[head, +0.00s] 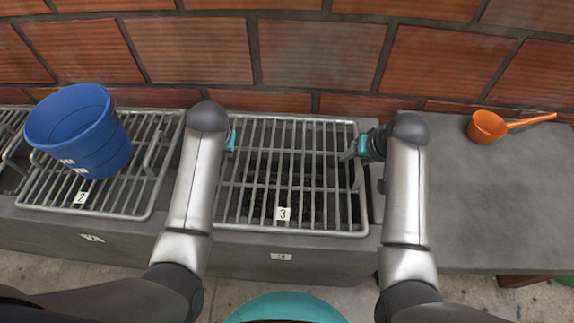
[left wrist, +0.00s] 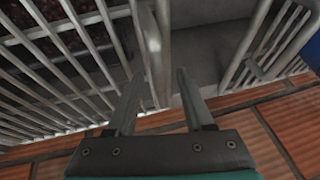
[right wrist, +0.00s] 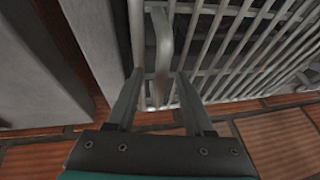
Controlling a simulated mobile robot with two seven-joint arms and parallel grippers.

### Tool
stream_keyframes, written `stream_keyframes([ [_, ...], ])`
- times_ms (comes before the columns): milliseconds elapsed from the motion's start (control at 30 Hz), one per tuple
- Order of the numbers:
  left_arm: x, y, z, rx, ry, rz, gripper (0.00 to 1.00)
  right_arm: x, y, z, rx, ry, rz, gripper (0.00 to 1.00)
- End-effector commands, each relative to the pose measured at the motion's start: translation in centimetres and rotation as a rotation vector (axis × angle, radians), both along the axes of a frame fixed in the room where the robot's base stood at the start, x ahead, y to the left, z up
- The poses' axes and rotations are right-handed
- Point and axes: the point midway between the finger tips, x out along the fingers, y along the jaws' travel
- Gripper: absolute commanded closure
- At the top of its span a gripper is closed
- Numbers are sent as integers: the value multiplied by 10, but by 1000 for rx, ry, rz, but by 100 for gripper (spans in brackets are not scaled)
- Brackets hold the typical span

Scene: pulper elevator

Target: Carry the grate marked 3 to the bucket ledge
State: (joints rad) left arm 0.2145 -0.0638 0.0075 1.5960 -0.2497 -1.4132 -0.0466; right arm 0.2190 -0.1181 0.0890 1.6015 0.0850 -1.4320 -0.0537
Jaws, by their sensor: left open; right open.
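The grate marked 3 (head: 283,231) is a metal bar grate lying over a dark-filled opening in the grey trough, in the middle of the head view. My left gripper (head: 231,140) is at its left side, mostly hidden behind my forearm. In the left wrist view its open fingers (left wrist: 158,98) stand either side of a looped handle (left wrist: 148,45). My right gripper (head: 350,155) is at the grate's right side. In the right wrist view its open fingers (right wrist: 157,98) stand either side of the other handle (right wrist: 163,45). Whether they touch the handles cannot be told.
A blue bucket (head: 85,130) stands on the grate marked 2 (head: 115,209) at the left. An orange dipper (head: 487,126) lies on the grey ledge (head: 480,210) at the right, otherwise clear. A brick wall (head: 320,53) closes off the back.

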Motion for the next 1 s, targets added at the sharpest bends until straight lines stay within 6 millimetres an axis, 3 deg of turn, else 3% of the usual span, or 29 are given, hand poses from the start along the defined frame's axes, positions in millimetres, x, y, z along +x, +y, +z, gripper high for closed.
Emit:
stream_keyframes([
  [200,0,0,0,0,0,0,49,0,0,0,0,0,0,49],
  [667,0,0,0,0,0,0,100,0,0,0,0,0,0,100],
  [1000,0,0,0,0,0,0,100,0,0,0,0,1,0,100],
])
